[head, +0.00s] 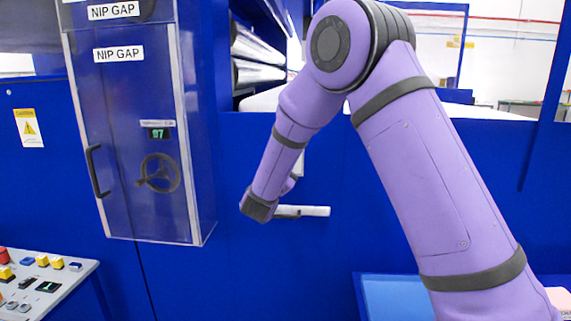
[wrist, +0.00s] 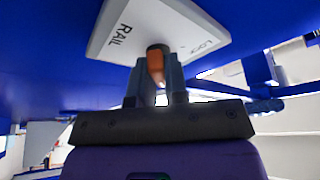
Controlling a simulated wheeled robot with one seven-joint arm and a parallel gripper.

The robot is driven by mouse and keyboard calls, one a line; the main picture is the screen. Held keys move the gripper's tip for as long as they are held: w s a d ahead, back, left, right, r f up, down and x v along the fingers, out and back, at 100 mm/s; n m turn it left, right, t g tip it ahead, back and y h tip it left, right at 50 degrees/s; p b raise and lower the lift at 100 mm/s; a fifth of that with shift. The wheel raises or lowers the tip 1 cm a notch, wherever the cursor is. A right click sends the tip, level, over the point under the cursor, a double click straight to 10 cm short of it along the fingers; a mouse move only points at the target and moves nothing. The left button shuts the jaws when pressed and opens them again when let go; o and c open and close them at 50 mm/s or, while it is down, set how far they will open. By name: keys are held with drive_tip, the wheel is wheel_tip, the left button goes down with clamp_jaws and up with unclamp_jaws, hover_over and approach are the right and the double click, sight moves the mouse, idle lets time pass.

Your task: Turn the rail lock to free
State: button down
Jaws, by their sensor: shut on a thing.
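The rail lock's white plate (wrist: 115,38) is on a blue surface in the wrist view, with the words RAIL and LOCK printed on it. Its lever (wrist: 155,66) is dark with an orange face and stands out from the plate. My gripper (wrist: 157,76) is shut on the lever, with its fingers on either side of it. The fingers hide part of the lever, and I cannot tell its exact setting. In the head view my arm hides the gripper and most of the plate.
A clear NIP GAP cabinet (head: 125,120) with a handwheel stands on the left. A button panel (head: 45,285) is at the lower left. A light blue block (head: 395,298) lies low, beside my arm.

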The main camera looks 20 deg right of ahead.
drive_tip(key=shift+m, duration=0.5)
drive_tip(key=c, duration=1.1)
unclamp_jaws()
drive_tip(key=shift+c, duration=0.2)
drive_tip(key=v, duration=1.1)
drive_tip(key=shift+w, duration=0.2)
drive_tip(key=shift+r, duration=0.1)
